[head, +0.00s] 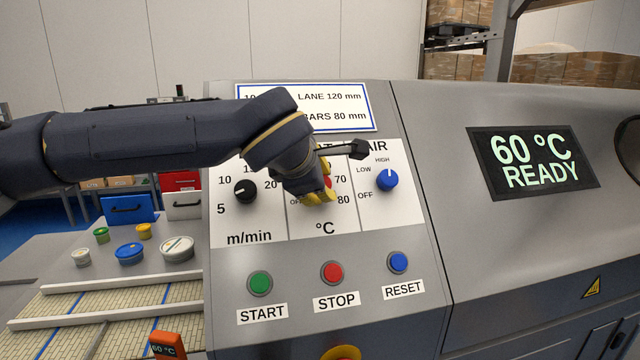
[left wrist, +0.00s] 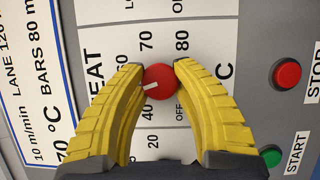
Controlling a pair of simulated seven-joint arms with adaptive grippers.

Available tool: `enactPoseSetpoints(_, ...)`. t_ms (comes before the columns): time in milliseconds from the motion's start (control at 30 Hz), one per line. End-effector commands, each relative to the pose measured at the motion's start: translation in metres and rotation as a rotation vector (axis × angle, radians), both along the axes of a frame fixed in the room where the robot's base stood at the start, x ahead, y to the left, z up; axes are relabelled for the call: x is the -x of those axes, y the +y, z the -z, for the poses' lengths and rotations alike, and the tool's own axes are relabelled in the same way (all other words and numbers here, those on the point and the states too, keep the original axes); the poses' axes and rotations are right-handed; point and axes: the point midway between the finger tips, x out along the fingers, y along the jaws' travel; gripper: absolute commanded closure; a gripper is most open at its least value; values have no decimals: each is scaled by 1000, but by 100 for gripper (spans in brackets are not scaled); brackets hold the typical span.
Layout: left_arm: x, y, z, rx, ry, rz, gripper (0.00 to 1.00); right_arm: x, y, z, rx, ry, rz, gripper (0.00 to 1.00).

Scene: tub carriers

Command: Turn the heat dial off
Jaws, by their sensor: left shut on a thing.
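The heat dial is a red knob (left wrist: 160,82) on the white panel, labelled with OFF, 40, 70 and 80. Its white pointer aims toward the panel's top, slightly to the 40 side, away from OFF. My left gripper (left wrist: 159,80) has its yellow fingers shut on the dial, one on each side. In the head view, my left gripper (head: 319,194) covers most of the dial and some of its scale; only a bit of red shows. My right gripper is in neither view.
A black speed dial (head: 245,192) sits left of the heat dial and a blue air dial (head: 387,180) right. Below are green START (head: 260,282), red STOP (head: 332,272) and blue RESET (head: 398,262) buttons. A display (head: 532,162) reads 60 °C READY. Tubs stand left.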

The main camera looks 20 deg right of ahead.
Motion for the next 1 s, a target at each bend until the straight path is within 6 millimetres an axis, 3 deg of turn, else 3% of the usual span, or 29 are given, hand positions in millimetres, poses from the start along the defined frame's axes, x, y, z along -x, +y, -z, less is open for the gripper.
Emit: enactPoseSetpoints(1000, 1, -3, 0, 693, 36, -623, 100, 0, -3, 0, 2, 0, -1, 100)
